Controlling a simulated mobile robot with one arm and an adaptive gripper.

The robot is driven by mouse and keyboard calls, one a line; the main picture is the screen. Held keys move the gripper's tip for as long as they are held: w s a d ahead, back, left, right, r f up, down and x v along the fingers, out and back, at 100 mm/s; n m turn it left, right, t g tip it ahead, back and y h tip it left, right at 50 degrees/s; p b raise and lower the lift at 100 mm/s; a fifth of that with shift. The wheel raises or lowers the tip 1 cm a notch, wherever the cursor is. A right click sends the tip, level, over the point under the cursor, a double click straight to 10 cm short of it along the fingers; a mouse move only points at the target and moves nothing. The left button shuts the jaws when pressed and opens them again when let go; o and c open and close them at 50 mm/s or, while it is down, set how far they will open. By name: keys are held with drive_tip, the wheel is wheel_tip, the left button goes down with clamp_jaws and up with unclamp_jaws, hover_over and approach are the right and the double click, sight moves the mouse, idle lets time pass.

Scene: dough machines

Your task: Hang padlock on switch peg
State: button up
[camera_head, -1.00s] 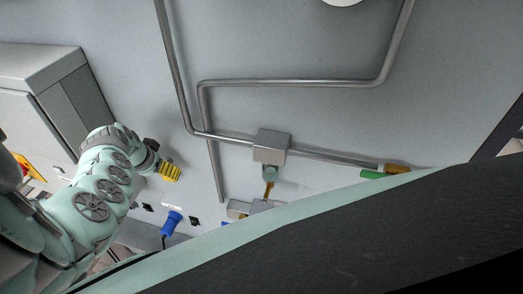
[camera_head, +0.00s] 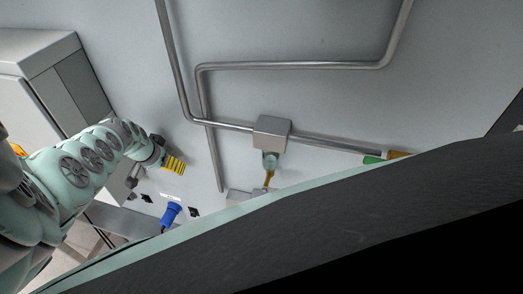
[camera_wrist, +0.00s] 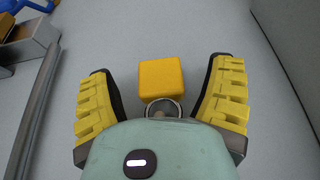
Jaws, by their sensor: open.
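The padlock shows in the wrist view as a yellow block (camera_wrist: 161,79) with a round metal shackle toward my gripper. It lies between the two yellow ridged fingers, with a gap on each side. The shackle's near side is partly hidden by my gripper's housing. My gripper (camera_wrist: 162,98) is open. In the head view my gripper (camera_head: 173,164) shows as yellow fingers at the end of my arm, in front of the grey wall; the padlock cannot be made out there. The switch peg cannot be made out for certain; a sliver of orange (camera_head: 18,149) shows beside my arm at the far left.
A grey cabinet (camera_head: 45,85) stands at the left. Metal pipes (camera_head: 290,66) and a grey box (camera_head: 272,132) are on the wall. A blue plug (camera_head: 171,214) is below my gripper. In the wrist view, a metal rail (camera_wrist: 35,115) runs along the left.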

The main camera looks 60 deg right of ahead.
drive_tip(key=c, duration=1.3)
drive_tip(key=shift+r, duration=0.1)
drive_tip(key=shift+c, duration=0.2)
